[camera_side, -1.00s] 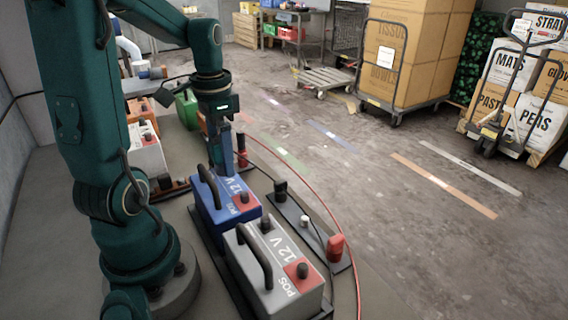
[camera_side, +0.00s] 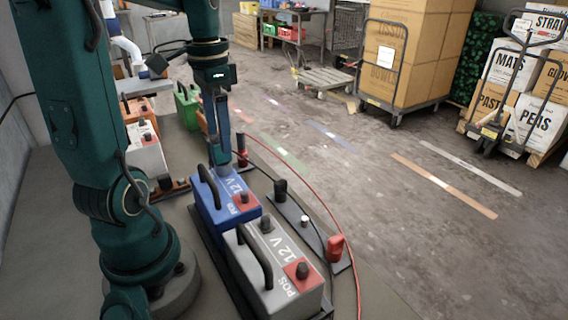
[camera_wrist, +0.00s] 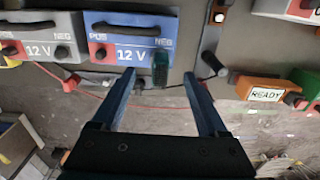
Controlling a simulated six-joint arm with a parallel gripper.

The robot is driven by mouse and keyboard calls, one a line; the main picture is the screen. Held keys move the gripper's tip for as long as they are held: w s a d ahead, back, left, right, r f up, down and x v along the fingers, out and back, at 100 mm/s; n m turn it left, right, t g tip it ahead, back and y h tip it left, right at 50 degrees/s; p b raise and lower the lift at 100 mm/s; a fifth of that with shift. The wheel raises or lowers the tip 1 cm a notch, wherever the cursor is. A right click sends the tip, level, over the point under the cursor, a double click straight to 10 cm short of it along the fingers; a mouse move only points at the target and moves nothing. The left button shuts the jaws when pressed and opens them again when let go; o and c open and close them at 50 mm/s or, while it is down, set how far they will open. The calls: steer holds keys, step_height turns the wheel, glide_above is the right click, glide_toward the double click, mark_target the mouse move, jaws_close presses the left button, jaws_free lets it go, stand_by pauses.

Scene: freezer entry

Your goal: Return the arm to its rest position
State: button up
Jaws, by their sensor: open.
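My gripper (camera_side: 220,155) hangs fingers down behind the blue battery (camera_side: 225,203) in the side view. In the wrist view my gripper (camera_wrist: 160,76) has its two blue fingers spread apart, with nothing held between them. The blue battery (camera_wrist: 120,27) lies beyond the fingertips there, with a dark cap-like piece (camera_wrist: 160,66) at its NEG end, seen between the fingers. My arm is bent over the bench, with its upper part cut off by the side view's top edge.
A grey battery (camera_side: 280,272) stands in front of the blue one. Beside them a dark strip (camera_side: 305,230) carries a black piece and a red piece (camera_side: 336,248). A white battery (camera_side: 146,152), orange and green units (camera_side: 187,108) stand behind. Open floor lies to the right.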

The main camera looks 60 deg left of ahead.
steer(key=d+t, duration=0.2)
steer(key=d, duration=0.3)
steer(key=s+d+t, duration=0.1)
steer(key=d, duration=0.4)
steer(key=s+d+t, duration=0.1)
steer(key=d+t, duration=0.1)
steer(key=d, duration=0.3)
steer(key=shift+s+d+t, duration=0.2)
steer(key=shift+d+t, duration=0.1)
steer(key=shift+r, duration=0.1)
